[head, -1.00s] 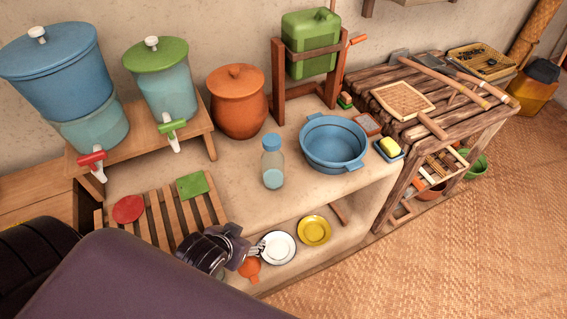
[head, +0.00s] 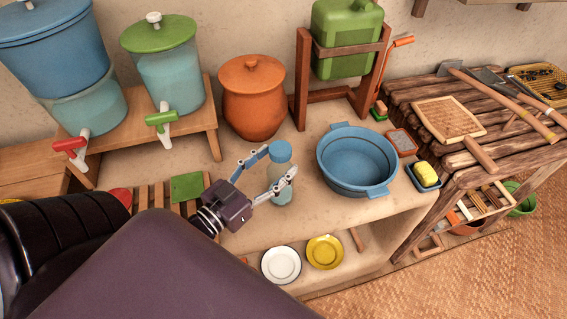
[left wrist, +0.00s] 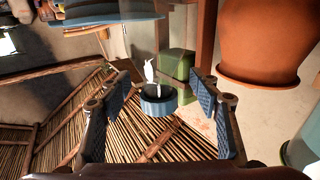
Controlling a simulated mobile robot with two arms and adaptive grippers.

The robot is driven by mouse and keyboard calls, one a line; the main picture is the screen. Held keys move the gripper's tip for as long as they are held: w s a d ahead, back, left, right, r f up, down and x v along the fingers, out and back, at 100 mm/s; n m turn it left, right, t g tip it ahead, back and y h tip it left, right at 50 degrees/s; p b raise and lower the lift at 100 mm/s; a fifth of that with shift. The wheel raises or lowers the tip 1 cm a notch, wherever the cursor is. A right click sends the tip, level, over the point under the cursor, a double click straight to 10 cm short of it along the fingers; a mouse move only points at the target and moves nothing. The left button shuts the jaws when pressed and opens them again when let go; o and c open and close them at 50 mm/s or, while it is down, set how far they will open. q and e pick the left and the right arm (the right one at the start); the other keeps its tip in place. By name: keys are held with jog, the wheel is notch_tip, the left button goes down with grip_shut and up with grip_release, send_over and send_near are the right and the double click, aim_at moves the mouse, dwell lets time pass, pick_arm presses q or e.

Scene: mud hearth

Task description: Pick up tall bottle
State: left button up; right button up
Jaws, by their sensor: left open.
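The tall bottle (head: 281,151), clear with a blue cap, stands upright on the clay hearth top (head: 310,205), left of the blue basin. My left gripper (head: 278,162) is open, with its fingers reaching to either side of the bottle near its upper part. One finger hides part of the bottle's body. In the left wrist view the blue cap (left wrist: 158,104) shows between the two open fingers (left wrist: 166,92), with a gap on both sides. No contact is visible. My right gripper is not in view.
The blue basin (head: 356,160) is close on the right, the terracotta pot (head: 252,100) behind. A wooden rack with a green cloth (head: 187,187) lies to the left. White (head: 281,264) and yellow (head: 325,251) plates sit on the lower ledge.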

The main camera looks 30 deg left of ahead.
aim_at(270, 185)
pick_arm(q)
notch_tip(270, 185, down, 7)
jog(key=shift+f+b, duration=0.1)
jog(key=shift+b, duration=0.45)
jog(key=shift+w+d+r, duration=0.1)
jog(key=shift+w+r, duration=0.2)
jog(key=shift+w, duration=0.15)
jog(key=w, duration=0.4)
jog(key=w+p, duration=0.1)
jog(key=w, duration=0.1)
jog(key=shift+w+d+f, duration=0.1)
jog(key=shift+w+d, duration=0.15)
jog(key=shift+d, duration=0.15)
jog(key=c, duration=1.4)
